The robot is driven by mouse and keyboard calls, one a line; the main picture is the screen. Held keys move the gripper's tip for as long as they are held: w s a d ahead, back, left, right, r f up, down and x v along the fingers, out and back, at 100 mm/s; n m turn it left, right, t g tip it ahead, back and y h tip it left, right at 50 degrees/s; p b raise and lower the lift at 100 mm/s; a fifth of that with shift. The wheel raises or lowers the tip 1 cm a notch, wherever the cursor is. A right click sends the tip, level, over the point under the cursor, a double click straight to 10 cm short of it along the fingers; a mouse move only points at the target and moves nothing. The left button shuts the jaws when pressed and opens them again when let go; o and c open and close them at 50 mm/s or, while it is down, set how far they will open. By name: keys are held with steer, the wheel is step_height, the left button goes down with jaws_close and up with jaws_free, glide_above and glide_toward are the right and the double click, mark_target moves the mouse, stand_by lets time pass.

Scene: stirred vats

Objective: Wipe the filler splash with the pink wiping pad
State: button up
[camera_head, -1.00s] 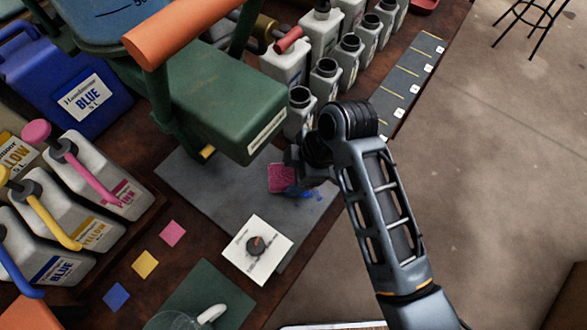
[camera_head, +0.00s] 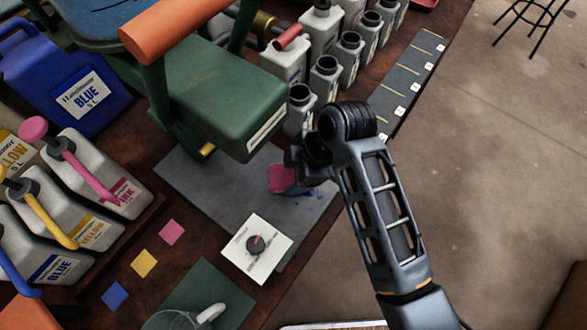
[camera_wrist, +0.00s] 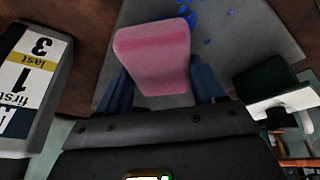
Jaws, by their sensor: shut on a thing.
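The pink wiping pad (camera_head: 281,178) is held in my gripper (camera_head: 290,180), over the grey mat (camera_head: 215,195) in the head view. In the wrist view the pink pad (camera_wrist: 155,55) fills the space between the fingers of my gripper (camera_wrist: 160,92), which is shut on it. The filler splash (camera_head: 310,194) shows as blue spots on the grey mat, just right of and below the pad. In the wrist view the blue splash (camera_wrist: 207,42) lies just beyond and beside the pad. Part of the splash is hidden behind the pad and my gripper.
A green machine body (camera_head: 222,105) overhangs the mat close by. Several grey bottles (camera_head: 300,112) stand behind my gripper. A white dial card (camera_head: 256,248) lies at the mat's front. Dispenser jugs (camera_head: 90,175) stand at the left.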

mark_target(316, 201)
steer(key=shift+f, duration=0.45)
steer(key=shift+s+d+r+p, duration=0.15)
steer(key=shift+s+d+p, duration=0.45)
steer(key=shift+s+d, duration=0.25)
steer(key=shift+s+d+f+p, duration=0.15)
steer(key=shift+s+d+p, duration=0.6)
steer(key=shift+d, duration=0.4)
steer(key=shift+s+d+f+p, duration=0.15)
steer(key=shift+s+d+p, duration=0.4)
steer(key=shift+s+d, duration=0.5)
steer(key=shift+w+d+r, duration=0.1)
steer(key=shift+d, duration=0.05)
steer(key=shift+w+a+r, duration=0.1)
steer(key=shift+w+a, duration=0.6)
steer(key=shift+a, duration=0.2)
steer(key=shift+w+a, duration=0.7)
steer(key=shift+a, duration=0.15)
steer(key=shift+w+a+b, duration=0.2)
steer(key=shift+w+a, duration=0.4)
steer(key=shift+a, duration=0.15)
steer(key=shift+w+a+b, duration=0.2)
steer(key=shift+w+a, duration=0.35)
steer(key=shift+a, duration=0.2)
